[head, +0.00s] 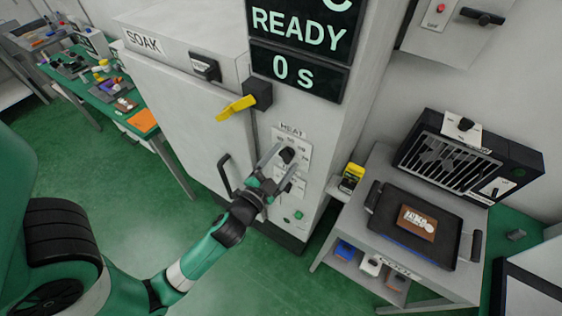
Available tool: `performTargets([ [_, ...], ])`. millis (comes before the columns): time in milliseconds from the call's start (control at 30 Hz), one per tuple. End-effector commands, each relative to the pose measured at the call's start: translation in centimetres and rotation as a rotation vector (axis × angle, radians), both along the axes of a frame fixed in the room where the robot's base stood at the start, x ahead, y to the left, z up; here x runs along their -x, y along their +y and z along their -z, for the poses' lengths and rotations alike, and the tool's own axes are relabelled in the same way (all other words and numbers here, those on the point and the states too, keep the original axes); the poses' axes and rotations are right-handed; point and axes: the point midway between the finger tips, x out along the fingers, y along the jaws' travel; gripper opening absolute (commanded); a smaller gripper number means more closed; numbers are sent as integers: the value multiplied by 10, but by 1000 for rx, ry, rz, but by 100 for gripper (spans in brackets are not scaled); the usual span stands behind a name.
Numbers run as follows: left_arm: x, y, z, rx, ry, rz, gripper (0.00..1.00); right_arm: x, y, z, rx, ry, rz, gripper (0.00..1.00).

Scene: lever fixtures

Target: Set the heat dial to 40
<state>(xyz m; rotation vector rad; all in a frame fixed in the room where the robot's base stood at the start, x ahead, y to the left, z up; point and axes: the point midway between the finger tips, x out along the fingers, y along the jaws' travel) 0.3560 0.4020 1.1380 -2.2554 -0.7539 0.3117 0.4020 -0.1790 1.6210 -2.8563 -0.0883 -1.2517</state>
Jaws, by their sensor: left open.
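The heat dial (287,155) is a small black knob on a white plate marked HEAT (293,132), on the front of the grey SOAK oven. The numbers around it are too small to read, so I cannot tell its setting. My left gripper (281,165) is open in front of the plate, its two fingers reaching up on either side of the dial. I cannot tell whether the fingers touch it. The gripper body hides part of the panel below the dial. My right gripper is not in view.
A yellow lever (236,107) sticks out above left of the dial, and a black door handle (224,174) stands to the left. A green button (298,215) is below. A screen (299,72) reads READY, 0 S. A grey bench (340,188) with a black tray (417,238) stands right.

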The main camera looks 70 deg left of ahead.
Motion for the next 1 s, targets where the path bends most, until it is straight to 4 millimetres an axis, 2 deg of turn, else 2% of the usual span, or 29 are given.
performTargets([
  [167,13,-11,4,1,3,3,82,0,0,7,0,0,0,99],
  [467,71,-55,7,-2,3,8,82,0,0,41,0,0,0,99],
  [600,85,-66,4,0,5,7,82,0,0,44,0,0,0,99],
  [767,92,-70,1,0,0,1,82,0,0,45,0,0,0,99],
  [1000,93,-70,0,0,-1,-1,82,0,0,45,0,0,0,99],
])
